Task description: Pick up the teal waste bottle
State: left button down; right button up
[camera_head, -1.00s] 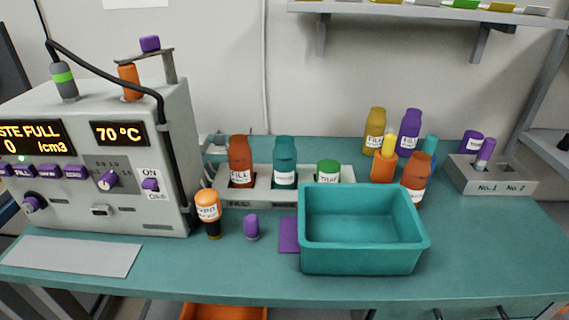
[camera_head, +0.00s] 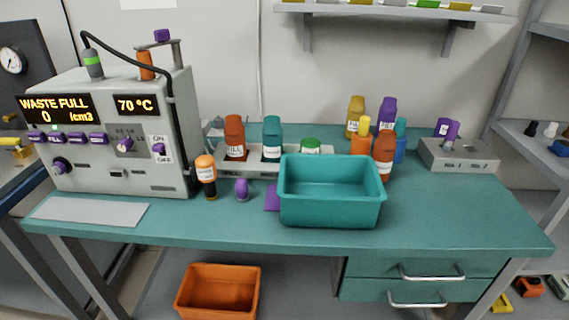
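The teal waste bottle (camera_head: 272,139) stands upright in the grey rack (camera_head: 232,166) at the middle back of the bench. It has a teal cap and a white label too small to read. An orange-brown bottle labelled FILL (camera_head: 235,137) stands to its left in the same rack. A green-capped container (camera_head: 310,146) is to its right, partly hidden behind the teal bin. Neither of my grippers shows in the head view.
A teal bin (camera_head: 331,211) stands in front of the rack's right part. An orange-topped bottle (camera_head: 206,175) and a small purple piece (camera_head: 241,189) stand in front of the rack. The machine (camera_head: 115,130) is on the left, with several bottles (camera_head: 384,155) at right. The bench's right front is clear.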

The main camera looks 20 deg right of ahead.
aim_at(272, 130)
jog(key=z, duration=0.15)
jog(key=k, duration=0.55)
jog(key=u, duration=1.1)
jog(key=i, duration=1.6)
jog(key=z, duration=1)
